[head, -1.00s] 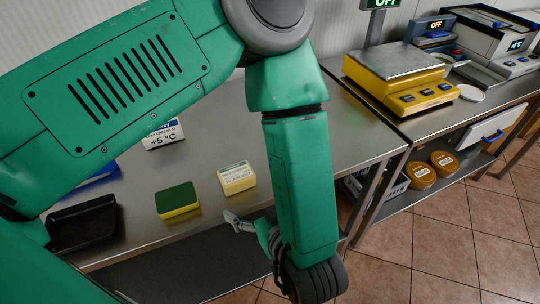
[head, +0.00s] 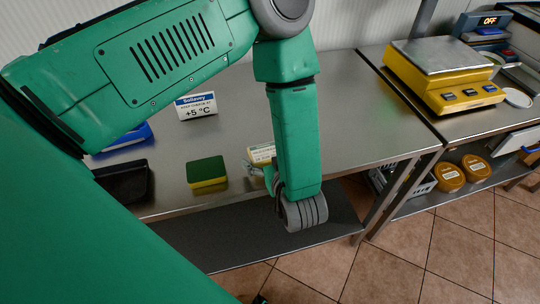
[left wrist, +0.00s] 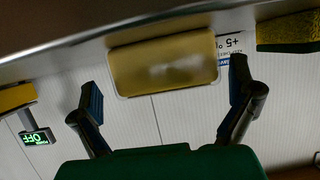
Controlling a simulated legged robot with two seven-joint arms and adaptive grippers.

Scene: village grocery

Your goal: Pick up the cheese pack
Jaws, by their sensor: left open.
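The cheese pack (head: 261,154), a pale yellow block with a printed white label, sits on the metal counter near its front edge. My left arm partly covers it in the head view. In the left wrist view the pack (left wrist: 165,62) appears as a blurred yellow block, upside down, centred ahead of my fingers. My left gripper (head: 258,171) is at the front side of the pack, mostly hidden by its own arm. In the left wrist view the left gripper (left wrist: 163,78) is open, one finger on each side of the pack's outline. I see no contact. My right gripper is not in view.
A green and yellow sponge (head: 207,172) lies left of the pack. A +5 °C sign (head: 196,106) stands behind it. A black tray (head: 124,181) is further left. A yellow scale (head: 444,77) stands on the right counter. A lower shelf (head: 240,238) runs beneath.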

